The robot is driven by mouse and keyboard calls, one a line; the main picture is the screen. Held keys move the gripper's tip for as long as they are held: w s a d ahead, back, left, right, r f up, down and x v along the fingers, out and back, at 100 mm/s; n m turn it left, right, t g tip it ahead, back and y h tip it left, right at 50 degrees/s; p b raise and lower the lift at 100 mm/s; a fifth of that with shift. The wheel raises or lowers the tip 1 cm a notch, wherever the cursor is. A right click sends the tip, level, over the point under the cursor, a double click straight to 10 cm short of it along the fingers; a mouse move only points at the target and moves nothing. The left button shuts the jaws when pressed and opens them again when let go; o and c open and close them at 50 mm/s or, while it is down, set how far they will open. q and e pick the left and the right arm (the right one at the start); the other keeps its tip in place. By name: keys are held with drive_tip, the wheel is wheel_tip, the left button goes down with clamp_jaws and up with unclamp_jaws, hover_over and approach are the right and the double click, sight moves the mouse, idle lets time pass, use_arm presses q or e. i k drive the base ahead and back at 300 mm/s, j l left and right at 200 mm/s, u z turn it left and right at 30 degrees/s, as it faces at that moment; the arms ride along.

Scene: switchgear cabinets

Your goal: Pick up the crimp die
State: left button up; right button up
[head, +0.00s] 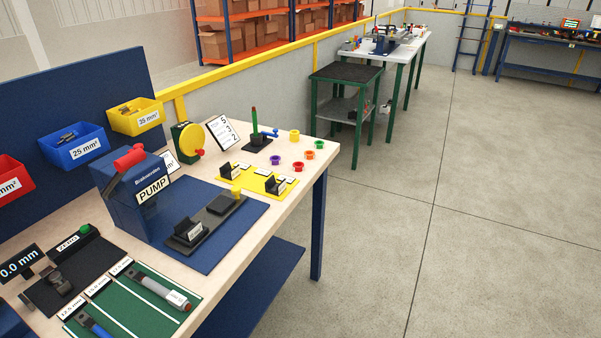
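Two small dark blocks with white labels, which look like crimp dies, sit on a yellow mat (257,181) on the workbench. One block (229,171) is at the mat's left end and the other block (274,185) is at its right end. A similar labelled dark block (188,231) sits on the near end of a dark tool on the blue mat (233,241). I cannot tell which block the task means. Neither of my grippers is in view.
A blue pump box (136,205) with a red handle stands left of the blue mat. A green mat (120,318) with cable pieces lies in front. Coloured rings (299,166), a yellow dial (189,143) and a stand with a green tool (254,125) are behind. Open floor lies right.

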sight(185, 230)
drive_tip(key=l+u, duration=0.25)
drive_tip(key=l, duration=0.4)
drive_tip(key=l+u, duration=0.25)
drive_tip(key=l, duration=0.4)
drive_tip(key=i+j, duration=0.2)
drive_tip(key=j, duration=0.15)
